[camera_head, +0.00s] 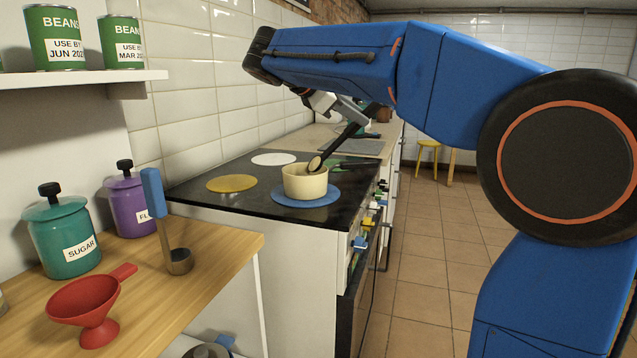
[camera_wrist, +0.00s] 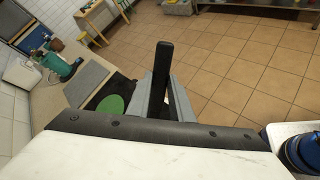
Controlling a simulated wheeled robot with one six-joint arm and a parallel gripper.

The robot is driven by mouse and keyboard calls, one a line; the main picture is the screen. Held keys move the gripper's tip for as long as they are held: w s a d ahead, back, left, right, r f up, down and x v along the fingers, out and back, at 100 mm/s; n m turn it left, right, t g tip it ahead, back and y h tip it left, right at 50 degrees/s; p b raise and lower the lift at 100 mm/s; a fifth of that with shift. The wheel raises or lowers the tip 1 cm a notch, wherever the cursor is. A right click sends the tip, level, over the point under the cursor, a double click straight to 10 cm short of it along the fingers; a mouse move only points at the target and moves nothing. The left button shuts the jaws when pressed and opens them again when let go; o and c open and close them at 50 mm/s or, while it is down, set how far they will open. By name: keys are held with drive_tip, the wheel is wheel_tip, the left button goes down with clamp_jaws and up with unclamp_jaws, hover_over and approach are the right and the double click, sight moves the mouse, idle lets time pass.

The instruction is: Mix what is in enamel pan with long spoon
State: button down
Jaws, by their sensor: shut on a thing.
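The cream enamel pan (camera_head: 305,186) stands upright on the blue hob disc at the front of the black hob. My gripper (camera_head: 352,112) is above and behind the pan, shut on the long spoon (camera_head: 330,150). The spoon slants down to the left, and its bowl overlaps the pan's opening near the rim. I cannot tell whether it touches the pan or its contents. The pan's contents are hidden. In the wrist view the spoon's black handle (camera_wrist: 162,66) stands up between the grey fingers; the pan is not visible there.
The black hob (camera_head: 222,199) also has yellow, white and green discs. A wooden counter (camera_head: 215,250) at left holds a blue-handled ladle (camera_head: 154,195), red funnel (camera_head: 85,298), and teal sugar (camera_head: 62,238) and purple flour (camera_head: 127,208) jars. Tiled floor is clear at right.

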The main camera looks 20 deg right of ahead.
sight(373, 105)
drive_tip(key=shift+s+d+r, duration=0.4)
drive_tip(key=shift+d+r, duration=0.15)
drive_tip(key=shift+r, duration=0.2)
drive_tip(key=shift+s+d+r, duration=0.4)
drive_tip(key=shift+d+r, duration=0.15)
drive_tip(key=shift+r, duration=0.15)
drive_tip(key=shift+r, duration=2)
